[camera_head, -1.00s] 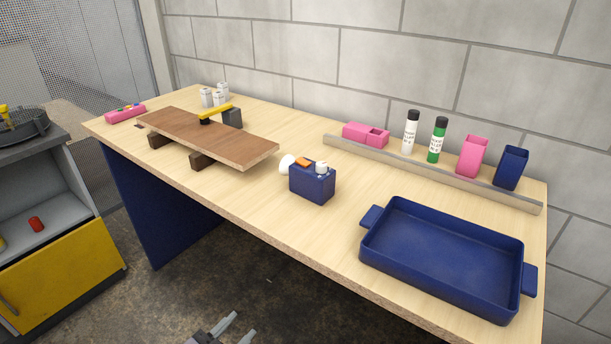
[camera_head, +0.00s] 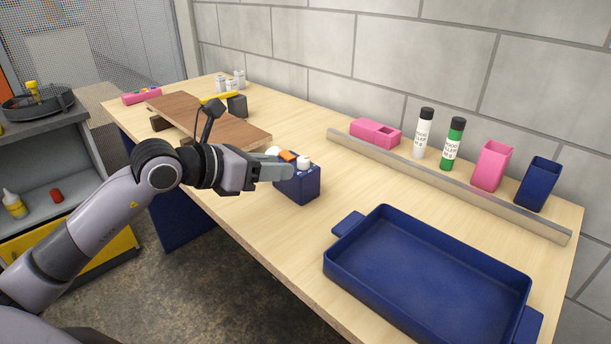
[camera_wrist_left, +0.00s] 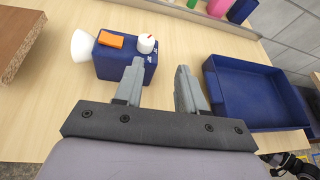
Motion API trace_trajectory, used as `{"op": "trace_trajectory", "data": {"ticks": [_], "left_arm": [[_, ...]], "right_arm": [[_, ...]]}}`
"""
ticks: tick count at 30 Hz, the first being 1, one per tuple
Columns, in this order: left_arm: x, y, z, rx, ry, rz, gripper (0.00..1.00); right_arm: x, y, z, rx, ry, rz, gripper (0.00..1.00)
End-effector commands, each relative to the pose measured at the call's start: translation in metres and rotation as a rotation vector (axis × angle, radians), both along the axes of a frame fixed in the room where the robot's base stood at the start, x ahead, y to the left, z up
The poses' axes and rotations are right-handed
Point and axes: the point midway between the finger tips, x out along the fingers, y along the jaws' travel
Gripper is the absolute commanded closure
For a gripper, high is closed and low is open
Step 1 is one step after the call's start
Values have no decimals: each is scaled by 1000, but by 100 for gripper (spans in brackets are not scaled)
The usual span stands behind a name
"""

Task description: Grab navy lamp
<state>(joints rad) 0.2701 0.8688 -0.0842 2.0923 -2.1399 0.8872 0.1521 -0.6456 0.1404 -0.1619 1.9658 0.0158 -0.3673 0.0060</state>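The navy lamp (camera_head: 303,188) is a boxy navy body standing on the table. On top it has an orange part and a white knob, and a white cone sticks out from one side. It also shows in the left wrist view (camera_wrist_left: 122,64), just beyond my fingertips. My left gripper (camera_head: 285,171) is open and empty, in front of the lamp in the head view, hiding part of it. In the left wrist view the open fingers (camera_wrist_left: 160,70) point toward the lamp, with one finger overlapping its right side.
A navy tray (camera_head: 343,277) lies to the right of the lamp. A brown board (camera_head: 240,132) rests on blocks behind my left arm.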

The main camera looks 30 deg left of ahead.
Motion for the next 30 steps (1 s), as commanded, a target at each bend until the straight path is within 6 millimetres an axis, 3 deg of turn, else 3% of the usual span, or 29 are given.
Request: {"op": "trace_trajectory", "data": {"ticks": [3,6,21,30], "left_arm": [[5,14,8,83,-25,41,60],[11,17,8,102,-30,54,60],[58,-7,-16,98,-28,52,60],[65,-9,-20,100,-29,51,60]], "right_arm": [[0,0,-2,0,1,1,4],[0,0,1,0,2,1,4],[-5,-1,8,-9,12,2,4],[-4,-2,10,-9,7,0,4]]}}
